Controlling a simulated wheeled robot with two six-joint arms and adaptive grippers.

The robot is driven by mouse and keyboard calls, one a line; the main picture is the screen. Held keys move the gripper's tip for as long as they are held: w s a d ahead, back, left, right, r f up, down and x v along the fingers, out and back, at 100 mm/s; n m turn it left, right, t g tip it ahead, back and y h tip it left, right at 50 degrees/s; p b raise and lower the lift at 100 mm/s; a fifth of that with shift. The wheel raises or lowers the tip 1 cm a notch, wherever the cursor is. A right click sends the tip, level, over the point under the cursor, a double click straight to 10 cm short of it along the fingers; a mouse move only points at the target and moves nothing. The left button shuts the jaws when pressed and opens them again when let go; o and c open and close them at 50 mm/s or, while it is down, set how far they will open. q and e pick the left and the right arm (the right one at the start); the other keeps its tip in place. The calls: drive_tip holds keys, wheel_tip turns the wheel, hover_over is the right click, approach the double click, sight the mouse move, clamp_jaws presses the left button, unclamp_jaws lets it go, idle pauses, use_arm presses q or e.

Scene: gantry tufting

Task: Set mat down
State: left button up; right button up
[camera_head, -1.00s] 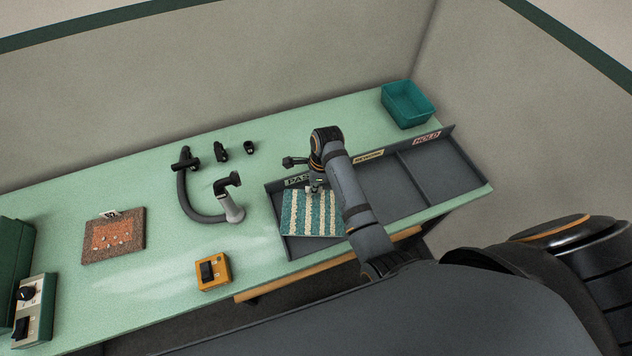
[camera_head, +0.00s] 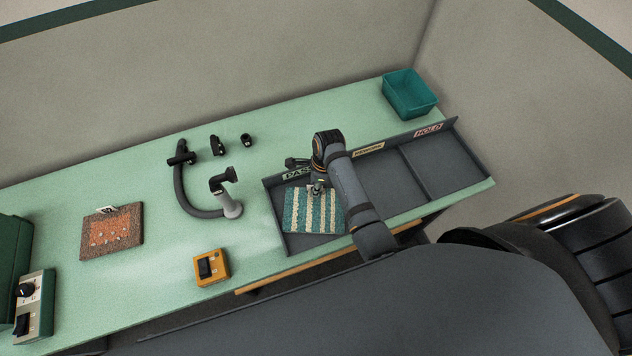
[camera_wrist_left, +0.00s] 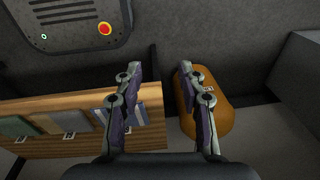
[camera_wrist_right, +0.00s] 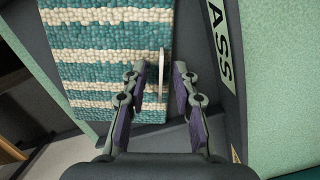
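The teal and cream striped mat (camera_head: 312,215) lies in the left compartment of the grey sorting tray (camera_head: 305,243), the one labelled PASS (camera_head: 297,174). It fills much of the right wrist view (camera_wrist_right: 105,60), with a thin pale tab (camera_wrist_right: 162,72) standing at its edge. My right gripper (camera_head: 317,188) is over the mat's back edge. In the right wrist view its fingers (camera_wrist_right: 159,68) are apart, one on each side of the tab, with gaps showing. My left gripper (camera_wrist_left: 160,73) is open and empty in the left wrist view, away from the mat; it is outside the head view.
The tray's other compartments (camera_head: 440,165) are empty. A teal bin (camera_head: 410,93) stands behind. A hose with a grey nozzle (camera_head: 230,205), small black parts (camera_head: 217,146), an orange switch box (camera_head: 211,267) and an orange-brown mat (camera_head: 112,232) are on the green bench.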

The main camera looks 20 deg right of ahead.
drive_tip(key=r, duration=0.3)
drive_tip(key=r+b, duration=0.1)
drive_tip(key=r, duration=0.1)
drive_tip(key=shift+s+d, duration=0.1)
drive_tip(key=shift+d, duration=0.15)
use_arm(q)
drive_tip(key=shift+w+d+f+b, duration=0.2)
drive_tip(key=shift+w+f+b, duration=0.4)
drive_tip(key=shift+f, duration=0.4)
use_arm(e)
wheel_tip(320, 180, up, 7)
drive_tip(key=d, duration=0.1)
drive_tip(key=shift+s, duration=0.2)
drive_tip(key=shift+f, duration=0.1)
